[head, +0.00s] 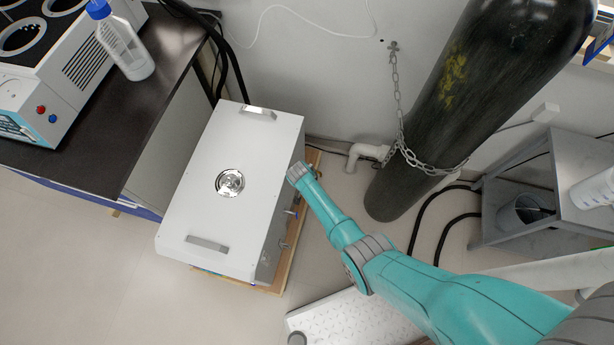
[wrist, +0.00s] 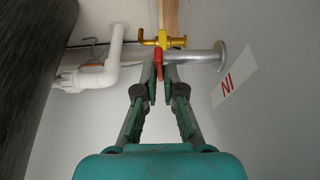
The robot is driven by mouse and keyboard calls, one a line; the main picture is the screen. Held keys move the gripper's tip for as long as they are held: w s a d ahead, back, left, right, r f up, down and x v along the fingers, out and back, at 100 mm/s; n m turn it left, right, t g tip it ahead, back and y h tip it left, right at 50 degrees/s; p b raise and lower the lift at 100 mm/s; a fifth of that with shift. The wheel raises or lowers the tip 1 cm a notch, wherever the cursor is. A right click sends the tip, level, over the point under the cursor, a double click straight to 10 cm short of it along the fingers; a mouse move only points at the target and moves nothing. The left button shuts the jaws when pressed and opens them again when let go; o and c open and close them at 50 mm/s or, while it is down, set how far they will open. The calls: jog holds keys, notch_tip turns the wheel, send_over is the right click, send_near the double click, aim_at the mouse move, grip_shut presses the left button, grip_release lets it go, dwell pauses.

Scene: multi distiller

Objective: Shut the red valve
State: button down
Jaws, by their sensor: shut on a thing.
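The red valve (wrist: 159,61) is a small red lever on a yellow fitting (wrist: 172,42) beside a grey metal pipe in the wrist view. My gripper (wrist: 160,74) has its two fingertips closed around the lever, one on each side. The lever points down in the picture, towards my wrist. In the head view my arm reaches to the right side of the white box, and neither the red valve nor my fingers can be made out there.
The white box (head: 200,195) stands left of my arm. A dark gas cylinder (head: 465,95), held by a chain (head: 397,90), stands to the right. A white pipe (wrist: 102,75) runs left of the valve. A grey side table (head: 520,225) is at the far right.

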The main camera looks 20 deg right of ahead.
jog(key=shift+w+d, duration=0.1)
jog(key=shift+w+f+g+y, duration=0.15)
jog(key=shift+g+y, duration=0.35)
jog(key=shift+g, duration=0.3)
jog(key=shift+f+g+y, duration=0.3)
jog(key=shift+g+y, duration=0.4)
jog(key=shift+g, duration=0.1)
jog(key=c, duration=1.3)
grip_release()
notch_tip(320, 180, up, 12)
